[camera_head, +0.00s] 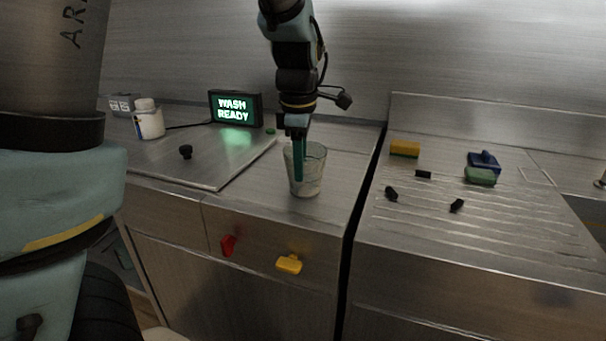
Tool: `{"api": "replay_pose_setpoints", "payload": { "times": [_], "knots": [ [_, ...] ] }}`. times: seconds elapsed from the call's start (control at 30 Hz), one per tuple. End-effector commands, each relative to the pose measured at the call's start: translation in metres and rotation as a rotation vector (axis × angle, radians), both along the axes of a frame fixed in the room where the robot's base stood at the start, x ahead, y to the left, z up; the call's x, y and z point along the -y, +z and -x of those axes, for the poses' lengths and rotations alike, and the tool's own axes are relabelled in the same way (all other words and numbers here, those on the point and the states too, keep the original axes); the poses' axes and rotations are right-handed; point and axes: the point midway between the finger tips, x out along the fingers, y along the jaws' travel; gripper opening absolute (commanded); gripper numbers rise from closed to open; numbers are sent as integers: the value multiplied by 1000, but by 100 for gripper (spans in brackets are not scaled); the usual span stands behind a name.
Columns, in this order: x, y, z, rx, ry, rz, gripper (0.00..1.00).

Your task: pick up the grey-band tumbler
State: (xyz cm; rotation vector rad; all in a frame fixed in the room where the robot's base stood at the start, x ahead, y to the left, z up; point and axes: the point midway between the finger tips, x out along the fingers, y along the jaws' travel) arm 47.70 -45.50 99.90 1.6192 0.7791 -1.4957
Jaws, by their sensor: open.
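A clear glass tumbler (310,172) stands upright on the steel counter, near the middle of the camera_head view. A grey band on it cannot be made out clearly. My gripper (298,178) points straight down at the tumbler and is open. A teal finger overlaps the tumbler's left part in the picture. Whether that finger is inside the glass or in front of it I cannot tell. The other finger is not clearly seen.
A lit display (235,108) and a white bottle (149,119) stand at the back left. A yellow sponge (404,148), a blue-green brush (483,168) and small black pieces lie on the ribbed drainboard (430,225) at right. Red and yellow handles (289,264) stick out from the counter front.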

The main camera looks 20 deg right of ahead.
Motion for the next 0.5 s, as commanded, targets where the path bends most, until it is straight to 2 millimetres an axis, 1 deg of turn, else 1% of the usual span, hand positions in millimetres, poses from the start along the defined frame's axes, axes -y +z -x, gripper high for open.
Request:
{"api": "replay_pose_setpoints", "payload": {
  "times": [0.17, 0.4, 0.5],
  "knots": [
    [1, -11, -2, 0, 1, -1, 42],
    [9, -44, -9, 0, 2, -1, 42],
    [10, -53, -10, 0, 0, 0, 42]
  ]
}}
